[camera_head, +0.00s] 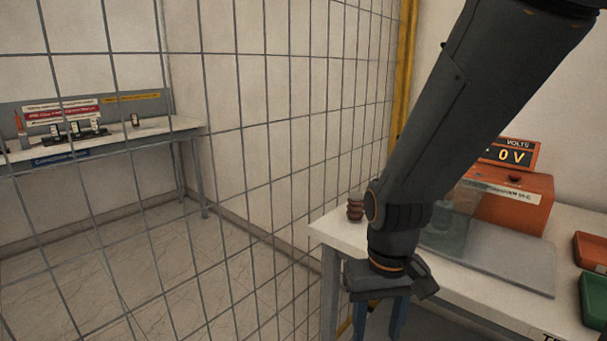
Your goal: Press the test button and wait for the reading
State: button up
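A orange tester box (520,205) stands at the back of the white table on the right. Its orange display (510,153) is headed VOLTS and reads 0 V. A small dark red knob (513,179) sits on the box's top; I cannot tell whether it is the test button. My gripper (381,325) points down in front of the table's left end, well left of and nearer than the box. Its two blue fingers are apart with nothing visible between them. The fingertips run to the picture's bottom edge. My arm hides part of the table.
A clear panel (450,222) stands by a grey plate (500,262) on the table. A brown ribbed bushing (355,208) stands at its left corner. Red (592,252) and green (594,300) boxes are at the right edge. A wire mesh fence (235,130) closes off the left.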

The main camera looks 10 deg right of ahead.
aim_at(513, 177)
jog(key=z, duration=1.3)
